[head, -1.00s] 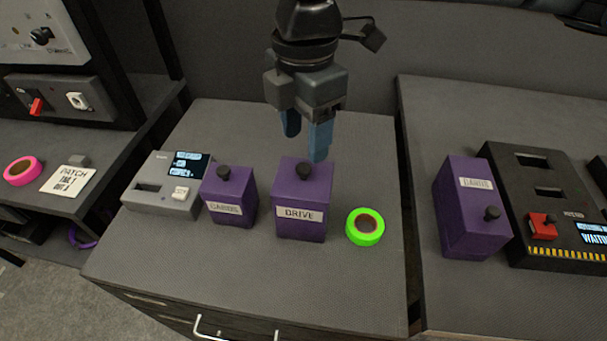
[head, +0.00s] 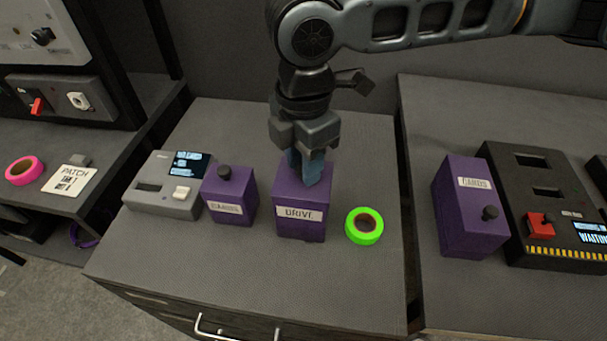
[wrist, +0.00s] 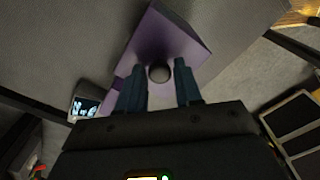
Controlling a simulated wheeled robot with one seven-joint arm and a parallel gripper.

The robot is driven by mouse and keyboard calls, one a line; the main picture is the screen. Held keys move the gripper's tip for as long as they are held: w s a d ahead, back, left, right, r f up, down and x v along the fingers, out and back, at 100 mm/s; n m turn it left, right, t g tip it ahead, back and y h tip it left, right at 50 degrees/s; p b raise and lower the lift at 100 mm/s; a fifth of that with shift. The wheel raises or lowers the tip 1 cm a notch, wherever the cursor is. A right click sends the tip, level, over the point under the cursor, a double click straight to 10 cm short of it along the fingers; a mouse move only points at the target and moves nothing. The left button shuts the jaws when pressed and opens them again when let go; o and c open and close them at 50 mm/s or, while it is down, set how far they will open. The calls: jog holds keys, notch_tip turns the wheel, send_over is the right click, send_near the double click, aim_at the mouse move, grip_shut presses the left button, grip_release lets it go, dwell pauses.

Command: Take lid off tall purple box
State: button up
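The tall purple box (head: 318,203), labelled DRIVE, stands upright on the middle cabinet top. My gripper (head: 304,178) points down over its lid, and its blue fingers hide the lid's black knob in the head view. In the wrist view the knob (wrist: 159,73) shows between the two fingers (wrist: 162,88), with a gap on each side. The fingers are apart and not closed on the knob. The box top (wrist: 160,40) also shows there, with the lid on.
A shorter purple box (head: 229,197) with a black knob stands close on the left, beside a grey device (head: 165,190). A green tape roll (head: 364,226) lies on the right. Another purple box (head: 470,215) and a black device (head: 545,205) sit on the right-hand surface.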

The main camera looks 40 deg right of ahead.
grip_shut()
jog(key=shift+r, duration=0.1)
